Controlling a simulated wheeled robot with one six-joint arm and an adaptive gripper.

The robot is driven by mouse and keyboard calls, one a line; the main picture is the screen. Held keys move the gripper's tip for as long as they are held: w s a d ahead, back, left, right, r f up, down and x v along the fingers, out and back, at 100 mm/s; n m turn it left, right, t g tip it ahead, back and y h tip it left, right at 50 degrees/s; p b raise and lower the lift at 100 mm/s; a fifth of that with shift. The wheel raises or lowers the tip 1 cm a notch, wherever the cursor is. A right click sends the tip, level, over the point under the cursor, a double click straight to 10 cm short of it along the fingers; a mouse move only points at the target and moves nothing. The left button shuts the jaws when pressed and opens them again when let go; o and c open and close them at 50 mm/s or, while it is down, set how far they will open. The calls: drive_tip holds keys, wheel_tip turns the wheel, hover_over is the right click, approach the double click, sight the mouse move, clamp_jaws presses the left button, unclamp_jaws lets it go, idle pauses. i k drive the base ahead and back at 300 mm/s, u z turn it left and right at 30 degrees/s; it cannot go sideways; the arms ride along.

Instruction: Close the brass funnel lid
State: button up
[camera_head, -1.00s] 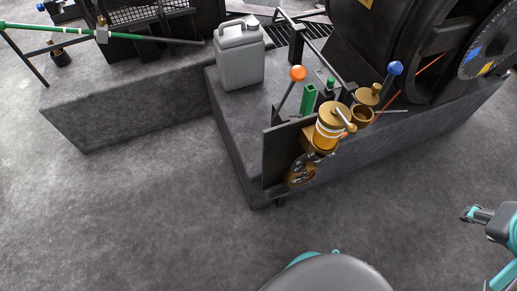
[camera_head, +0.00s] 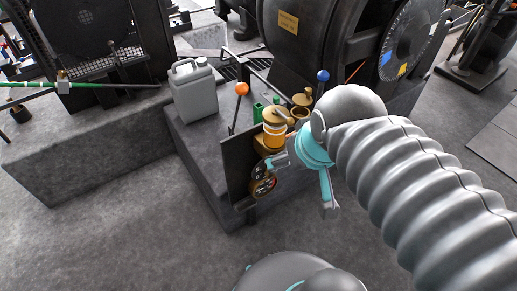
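The brass funnel (camera_head: 297,115) stands on the corner of the dark machine plinth, behind a glass oiler with amber oil (camera_head: 274,133). Its round brass lid (camera_head: 303,99) appears raised at the back of the funnel mouth, so the funnel looks open. My gripper (camera_head: 301,186) is in front of the plinth corner, to the lower right of the oiler. Its two teal and grey fingers are spread wide with nothing between them. One finger points left, close in the picture to the oiler's underside; I cannot tell if it touches.
An orange-knobbed lever (camera_head: 241,90) and a blue-knobbed lever (camera_head: 322,76) flank the funnel. A grey jerrycan (camera_head: 194,95) stands left on the plinth. A round dial (camera_head: 263,183) hangs below the oiler. The large dynamo (camera_head: 330,35) is behind. The floor in front is clear.

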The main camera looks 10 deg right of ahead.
sight(302, 99)
drive_tip(key=u, duration=1.05)
drive_tip(key=k, duration=0.9)
drive_tip(key=z, duration=0.95)
drive_tip(key=i, duration=0.5)
